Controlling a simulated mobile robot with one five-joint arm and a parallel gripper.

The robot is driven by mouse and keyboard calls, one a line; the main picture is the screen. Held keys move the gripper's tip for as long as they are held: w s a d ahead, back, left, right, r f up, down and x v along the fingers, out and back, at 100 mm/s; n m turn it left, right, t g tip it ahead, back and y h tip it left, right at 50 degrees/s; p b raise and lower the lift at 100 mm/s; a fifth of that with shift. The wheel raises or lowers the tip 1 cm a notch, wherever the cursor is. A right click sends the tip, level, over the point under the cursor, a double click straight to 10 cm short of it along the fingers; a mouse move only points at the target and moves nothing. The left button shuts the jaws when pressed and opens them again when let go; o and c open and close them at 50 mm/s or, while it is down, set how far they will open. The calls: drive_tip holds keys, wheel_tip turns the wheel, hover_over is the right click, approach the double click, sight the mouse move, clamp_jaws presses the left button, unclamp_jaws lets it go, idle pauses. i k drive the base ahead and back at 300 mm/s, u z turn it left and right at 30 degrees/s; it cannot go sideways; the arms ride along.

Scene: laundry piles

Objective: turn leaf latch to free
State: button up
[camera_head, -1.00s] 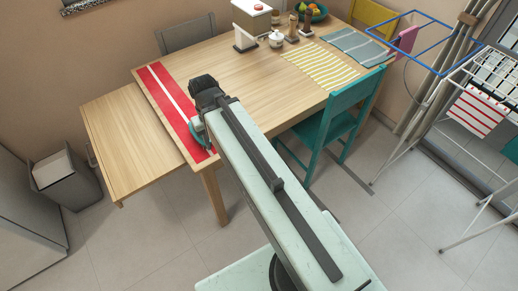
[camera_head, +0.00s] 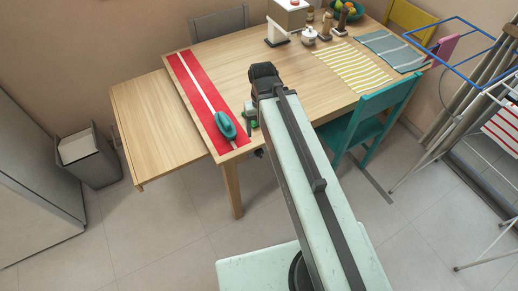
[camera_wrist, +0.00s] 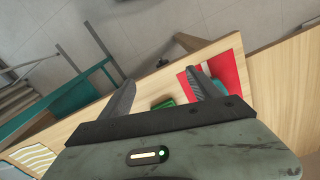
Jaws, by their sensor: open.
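The wooden table (camera_head: 290,95) has its leaf (camera_head: 150,125) out flat on the left side. A small dark part (camera_head: 258,153) shows just under the table's front edge, and a dark part also shows beyond that edge in the wrist view (camera_wrist: 188,42). I cannot tell whether it is the leaf latch. My gripper (camera_wrist: 160,88) is open and empty, with its two fingers apart above the table near this edge. A small green object (camera_wrist: 163,103) lies between the fingers in the wrist view.
A teal iron-like object (camera_head: 227,125) is on the red runner (camera_head: 190,85), close to my gripper. A teal chair (camera_head: 370,115) stands at the table's right front. A grey bin (camera_head: 90,160) stands left of the leaf. Floor in front is clear.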

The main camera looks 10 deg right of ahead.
sight(258, 153)
drive_tip(key=u, duration=2.9)
drive_tip(key=i, duration=1.55)
drive_tip(key=z, duration=2.9)
